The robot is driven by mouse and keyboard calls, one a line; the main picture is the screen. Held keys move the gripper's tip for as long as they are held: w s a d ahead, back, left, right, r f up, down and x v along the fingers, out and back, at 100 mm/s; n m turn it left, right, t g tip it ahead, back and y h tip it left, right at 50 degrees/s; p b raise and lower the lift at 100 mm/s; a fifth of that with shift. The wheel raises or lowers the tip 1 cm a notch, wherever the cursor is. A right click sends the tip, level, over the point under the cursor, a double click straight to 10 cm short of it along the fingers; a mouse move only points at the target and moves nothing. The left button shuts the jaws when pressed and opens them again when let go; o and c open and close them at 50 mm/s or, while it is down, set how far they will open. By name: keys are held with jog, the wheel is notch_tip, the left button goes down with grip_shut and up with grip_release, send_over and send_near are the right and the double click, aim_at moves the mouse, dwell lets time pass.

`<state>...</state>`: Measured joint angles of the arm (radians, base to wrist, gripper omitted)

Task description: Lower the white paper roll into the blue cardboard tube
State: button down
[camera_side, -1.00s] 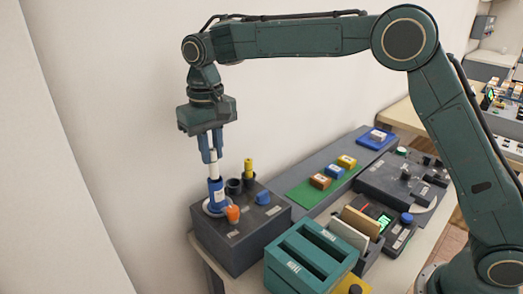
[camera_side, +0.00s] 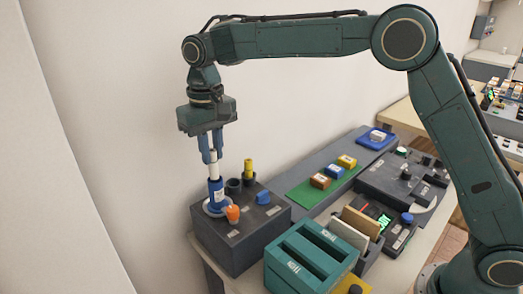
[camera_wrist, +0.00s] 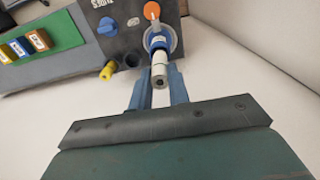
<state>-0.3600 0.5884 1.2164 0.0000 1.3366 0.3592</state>
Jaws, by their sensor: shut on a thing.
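The white paper roll (camera_side: 214,170) stands upright between the fingers of my gripper (camera_side: 212,157), which is shut on its upper part. Its lower end is hidden inside the mouth of the blue cardboard tube (camera_side: 216,194). The tube stands upright on the dark box, in a pale ring. In the wrist view the roll (camera_wrist: 159,72) shows end-on between my gripper's fingers (camera_wrist: 160,85), lined up with the blue tube (camera_wrist: 157,41) behind it. How deep the roll sits cannot be told.
A teal slotted rack (camera_side: 310,258) stands at front right. The wall is behind.

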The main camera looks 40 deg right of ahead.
jog(key=shift+f, duration=1.65)
dwell(0.4)
jog(key=c, duration=1)
grip_release()
jog(key=shift+c, duration=0.2)
jog(key=shift+r, duration=0.1)
jog(key=shift+r, duration=2.9)
jog(key=shift+r, duration=0.1)
